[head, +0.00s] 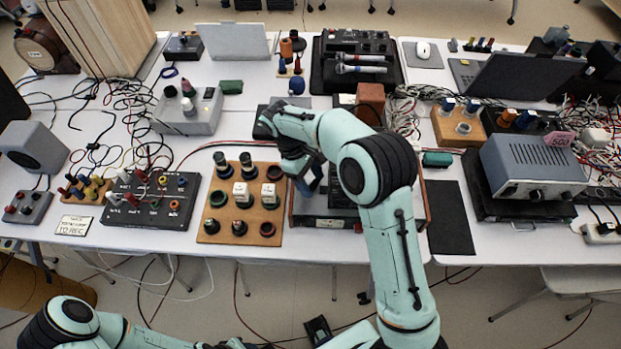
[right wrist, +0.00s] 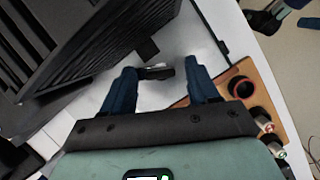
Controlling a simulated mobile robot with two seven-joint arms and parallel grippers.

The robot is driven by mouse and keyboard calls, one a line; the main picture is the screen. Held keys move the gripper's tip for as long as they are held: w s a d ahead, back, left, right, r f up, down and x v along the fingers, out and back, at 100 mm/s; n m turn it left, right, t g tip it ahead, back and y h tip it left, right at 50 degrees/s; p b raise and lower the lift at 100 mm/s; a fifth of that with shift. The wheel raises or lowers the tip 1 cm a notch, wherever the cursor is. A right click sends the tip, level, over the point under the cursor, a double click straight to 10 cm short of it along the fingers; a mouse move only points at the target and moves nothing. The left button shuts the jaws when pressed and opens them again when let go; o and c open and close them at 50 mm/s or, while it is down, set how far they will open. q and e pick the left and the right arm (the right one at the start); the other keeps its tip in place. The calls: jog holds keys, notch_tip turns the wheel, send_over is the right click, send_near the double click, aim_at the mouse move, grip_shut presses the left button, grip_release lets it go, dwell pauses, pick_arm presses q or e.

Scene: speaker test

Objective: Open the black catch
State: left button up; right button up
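The black slatted device (right wrist: 85,45) fills the upper left of the right wrist view; in the head view it is a box (head: 350,205) partly hidden behind my right arm. A small black piece (right wrist: 147,49) sticks out from its side, and another small dark piece (right wrist: 158,72) shows just below, between my fingers. I cannot tell for certain which is the black catch. My right gripper (right wrist: 160,68) is open, its two blue fingers apart beside the device; it also shows in the head view (head: 309,182), pointing down. My left arm is at the lower left; its gripper is out of view.
A wooden board with knobs (head: 211,230) stands close left of my right gripper; its edge also shows in the right wrist view (right wrist: 262,82). A black panel with knobs (head: 150,222) lies further left. A grey instrument (head: 530,165) and a black mat (head: 449,225) are at right.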

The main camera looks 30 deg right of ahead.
jog(key=c, duration=0.9)
jog(key=shift+o, duration=0.2)
jog(key=shift+a+r+n+h+p, duration=0.15)
jog(key=shift+n+h+p, duration=0.2)
jog(key=shift+n, duration=0.65)
pick_arm(q)
jog(key=shift+w+r, duration=0.35)
jog(key=shift+r, duration=0.25)
pick_arm(e)
jog(key=n+t, duration=0.1)
jog(key=n, duration=0.1)
jog(key=shift+n+h, duration=0.35)
jog(key=shift+n, duration=0.05)
jog(key=o, duration=1)
jog(key=shift+o, duration=0.2)
pick_arm(q)
jog(key=w+r+p, duration=0.1)
jog(key=r+p, duration=0.1)
jog(key=r, duration=0.1)
jog(key=shift+w+p, duration=0.3)
jog(key=shift+w, duration=0.1)
pick_arm(e)
jog(key=v, duration=1.3)
jog(key=shift+s, duration=0.2)
pick_arm(q)
jog(key=shift+f, duration=0.1)
pick_arm(e)
jog(key=shift+r, duration=0.1)
